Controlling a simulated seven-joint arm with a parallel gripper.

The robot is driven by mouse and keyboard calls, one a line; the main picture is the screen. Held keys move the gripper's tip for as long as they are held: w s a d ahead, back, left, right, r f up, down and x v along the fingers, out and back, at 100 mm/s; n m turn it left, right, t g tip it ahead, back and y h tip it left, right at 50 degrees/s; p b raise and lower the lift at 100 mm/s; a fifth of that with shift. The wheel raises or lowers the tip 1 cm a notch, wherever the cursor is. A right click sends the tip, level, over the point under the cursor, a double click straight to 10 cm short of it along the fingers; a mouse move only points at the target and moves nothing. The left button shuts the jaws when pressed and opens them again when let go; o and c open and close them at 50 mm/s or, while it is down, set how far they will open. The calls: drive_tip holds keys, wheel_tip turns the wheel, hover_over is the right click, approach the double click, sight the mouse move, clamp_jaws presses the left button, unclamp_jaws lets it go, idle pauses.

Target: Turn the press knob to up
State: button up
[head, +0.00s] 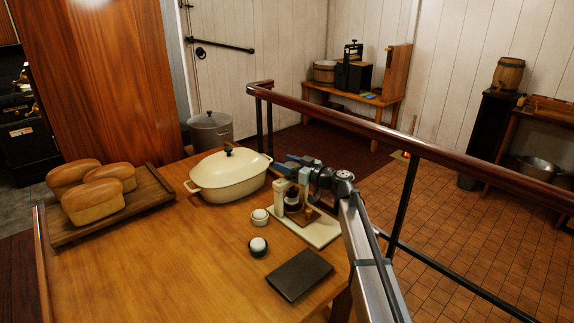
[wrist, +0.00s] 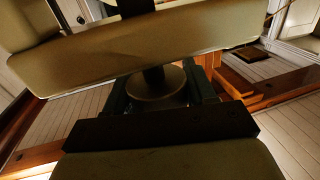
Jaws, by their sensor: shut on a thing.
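The press (head: 322,233) stands near the right edge of the wooden table, with a cream base, pale uprights and a dark round part between them. My gripper (head: 284,169) is at the top of the press, coming in from the right, and is shut on the press knob. The knob is hidden behind my gripper in the head view, so its setting cannot be read. In the wrist view, a pale bar (wrist: 130,48) crosses the upper part, with a round plate (wrist: 155,83) on a dark stem below it. This view is dark and close.
A cream lidded pot (head: 229,178) stands left of the press. Loaves on a board (head: 150,205) are at the left. A railing (head: 400,143) runs behind the table. The front left is clear.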

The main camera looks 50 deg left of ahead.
drive_tip(key=o, duration=1)
drive_tip(key=shift+c, duration=0.2)
drive_tip(key=v, duration=1.3)
drive_tip(key=shift+d, duration=0.4)
drive_tip(key=shift+w, duration=0.15)
